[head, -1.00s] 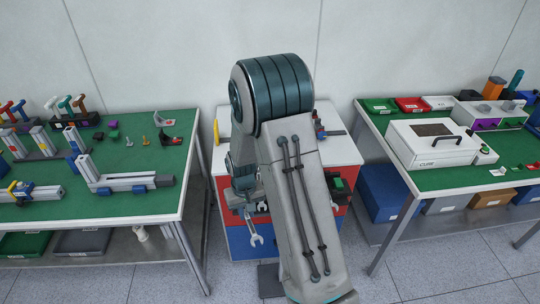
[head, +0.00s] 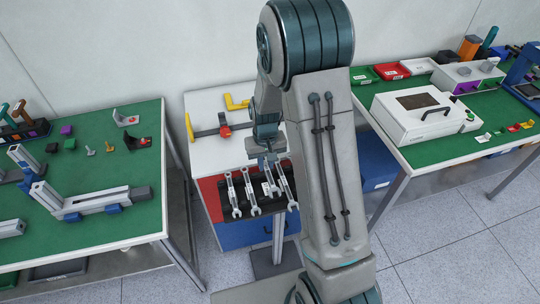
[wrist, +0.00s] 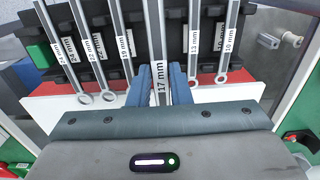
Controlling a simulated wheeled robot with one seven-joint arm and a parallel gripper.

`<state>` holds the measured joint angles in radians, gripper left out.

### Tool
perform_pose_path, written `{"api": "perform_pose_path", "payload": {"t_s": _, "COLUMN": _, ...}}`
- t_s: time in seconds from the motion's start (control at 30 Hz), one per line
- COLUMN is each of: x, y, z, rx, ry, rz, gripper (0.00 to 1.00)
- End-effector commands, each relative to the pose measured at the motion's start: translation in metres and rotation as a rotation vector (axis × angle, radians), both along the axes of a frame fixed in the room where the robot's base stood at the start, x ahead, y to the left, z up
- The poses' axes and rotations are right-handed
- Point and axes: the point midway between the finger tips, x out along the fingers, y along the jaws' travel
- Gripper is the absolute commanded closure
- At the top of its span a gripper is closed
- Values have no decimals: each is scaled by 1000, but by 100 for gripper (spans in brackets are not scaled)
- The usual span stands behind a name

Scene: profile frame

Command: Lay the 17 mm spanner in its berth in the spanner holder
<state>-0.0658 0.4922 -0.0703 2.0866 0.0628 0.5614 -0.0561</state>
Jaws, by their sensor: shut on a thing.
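My gripper (wrist: 161,72) is shut on the 17 mm spanner (wrist: 160,88), its label facing the wrist camera between the blue fingers. The spanner's shaft runs away from me over the black spanner holder (wrist: 178,48). It lies in the gap between the 19 mm spanner (wrist: 125,47) and the 13 mm spanner (wrist: 194,40). I cannot tell whether it touches the holder. In the head view my gripper (head: 267,152) is at the front of the white-topped cabinet, above the row of hanging spanners. The fingertips are partly hidden there.
The 22 mm (wrist: 97,47) and 10 mm (wrist: 230,42) spanners are also in the holder. A red and black clamp (head: 224,129) lies on the cabinet top (head: 205,155). Green-topped tables stand left (head: 140,175) and right (head: 420,150). The floor (head: 420,240) at lower right is clear.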

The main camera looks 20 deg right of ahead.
Motion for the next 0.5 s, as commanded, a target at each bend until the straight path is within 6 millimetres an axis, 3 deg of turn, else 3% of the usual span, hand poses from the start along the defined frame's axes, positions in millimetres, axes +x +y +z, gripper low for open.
{"api": "perform_pose_path", "payload": {"t_s": 0.5, "x": -1, "y": -3, "z": -10, "rx": 0, "ry": 2, "rz": -7, "gripper": 100}}
